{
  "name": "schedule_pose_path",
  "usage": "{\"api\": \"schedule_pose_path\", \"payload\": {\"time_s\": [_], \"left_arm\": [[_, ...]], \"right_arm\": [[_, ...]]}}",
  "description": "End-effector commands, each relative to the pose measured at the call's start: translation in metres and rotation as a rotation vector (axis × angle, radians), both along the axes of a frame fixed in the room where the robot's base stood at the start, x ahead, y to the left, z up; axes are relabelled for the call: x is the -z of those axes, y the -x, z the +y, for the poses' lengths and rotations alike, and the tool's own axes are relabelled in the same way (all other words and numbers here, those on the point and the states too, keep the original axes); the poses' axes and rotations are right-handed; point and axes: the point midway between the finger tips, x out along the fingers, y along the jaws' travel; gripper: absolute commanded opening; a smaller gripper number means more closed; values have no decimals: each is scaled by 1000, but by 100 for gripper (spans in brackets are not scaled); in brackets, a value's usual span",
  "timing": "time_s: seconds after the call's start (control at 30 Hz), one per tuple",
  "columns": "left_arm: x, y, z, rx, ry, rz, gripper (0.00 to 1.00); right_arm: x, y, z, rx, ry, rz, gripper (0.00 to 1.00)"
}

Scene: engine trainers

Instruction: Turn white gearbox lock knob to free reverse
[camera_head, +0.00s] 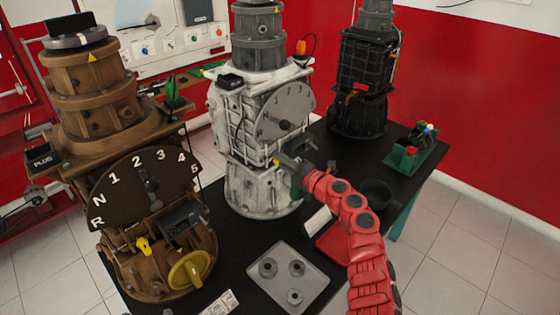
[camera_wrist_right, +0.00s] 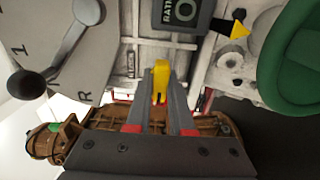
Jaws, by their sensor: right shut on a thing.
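The white gearbox (camera_head: 258,120) stands upright on the black table, between a brown and a black one. Its grey dial plate (camera_head: 285,112) carries a lever with a dark knob; the dial also shows in the right wrist view (camera_wrist_right: 60,45) with an R mark. My right gripper (camera_head: 281,162) is at the lower front of the white gearbox, below the dial. In the right wrist view my right gripper (camera_wrist_right: 161,95) is shut on a small yellow lock knob (camera_wrist_right: 161,70). Its fingers hide part of the knob. My left gripper is not in view.
The brown gearbox (camera_head: 105,100) stands at the left with a yellow handwheel (camera_head: 189,270). The black gearbox (camera_head: 362,80) is behind at the right. A green handwheel (camera_wrist_right: 297,60) sits close to my right gripper. A grey tray (camera_head: 287,280) lies in front, beside a red tray (camera_head: 338,243).

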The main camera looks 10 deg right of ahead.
Motion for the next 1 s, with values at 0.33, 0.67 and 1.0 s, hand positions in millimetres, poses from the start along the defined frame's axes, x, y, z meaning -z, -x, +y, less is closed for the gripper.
{"api": "schedule_pose_path", "payload": {"time_s": [0.33,0.67,1.0], "left_arm": [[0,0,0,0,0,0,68],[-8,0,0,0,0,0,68],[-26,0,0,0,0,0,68]], "right_arm": [[1,0,0,0,1,1,50],[-2,12,-10,2,3,1,50],[1,78,-52,0,5,6,50]]}}
